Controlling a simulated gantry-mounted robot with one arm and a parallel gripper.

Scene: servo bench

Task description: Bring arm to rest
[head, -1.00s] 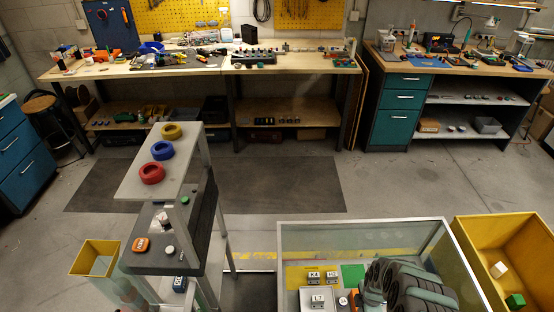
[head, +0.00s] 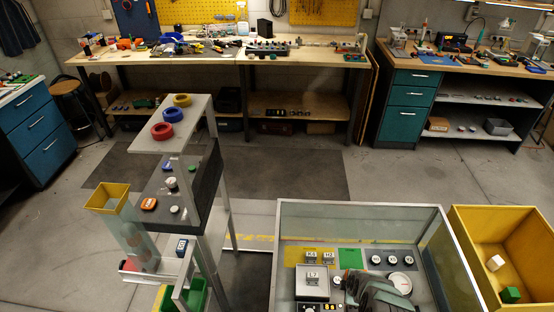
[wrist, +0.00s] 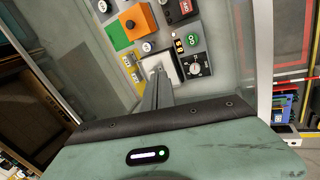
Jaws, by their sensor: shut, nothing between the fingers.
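My gripper (wrist: 157,76) is shut and empty. In the wrist view its two fingers lie together and point at a panel with a white plate, knobs and coloured blocks. Whether the tips touch the white plate (wrist: 162,68) I cannot tell. In the head view my arm (head: 376,290) shows low inside the glass-walled enclosure, at the bottom edge. Its fingertips cannot be made out there.
The glass-walled enclosure (head: 285,240) surrounds my arm. Inside are a green square (head: 350,258), round gauges (head: 400,283) and a grey box (head: 312,281). A yellow bin (head: 530,265) stands at right. A stepped rack (head: 180,140) with coloured rings stands left.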

